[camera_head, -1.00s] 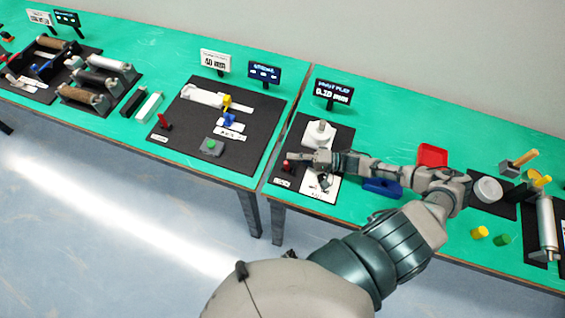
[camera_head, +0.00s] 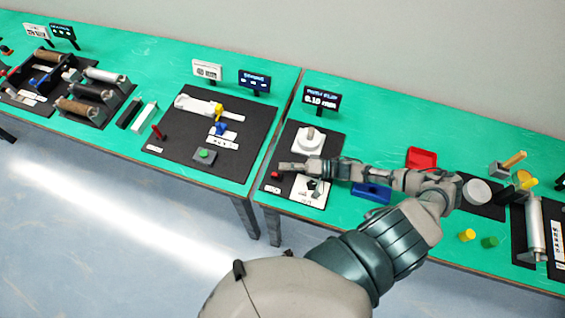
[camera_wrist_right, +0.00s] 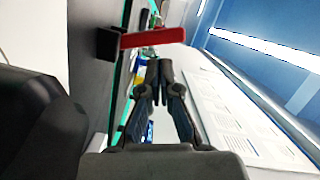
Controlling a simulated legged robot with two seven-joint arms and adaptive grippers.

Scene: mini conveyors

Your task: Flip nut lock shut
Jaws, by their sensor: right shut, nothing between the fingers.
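The lock appears to be a red lever (camera_wrist_right: 152,38) on a small dark block. In the right wrist view it stands out sideways from the black board, just above my fingertips in the picture. In the head view its red part (camera_head: 277,175) shows small at the board's left front edge. My right gripper (camera_head: 282,167) is over the board, its fingertips close to the lever; contact cannot be told. In the wrist view my right gripper (camera_wrist_right: 160,72) is shut and empty, fingertips together. A white round part with a grey knob (camera_head: 309,139) stands behind it. My left gripper is not in view.
A dark display (camera_head: 321,100) stands behind the board (camera_head: 327,129). A blue block (camera_head: 371,192) and red tray (camera_head: 421,158) lie right of the board, close to my right arm. A gap separates this table from the left one, which bears other stations.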

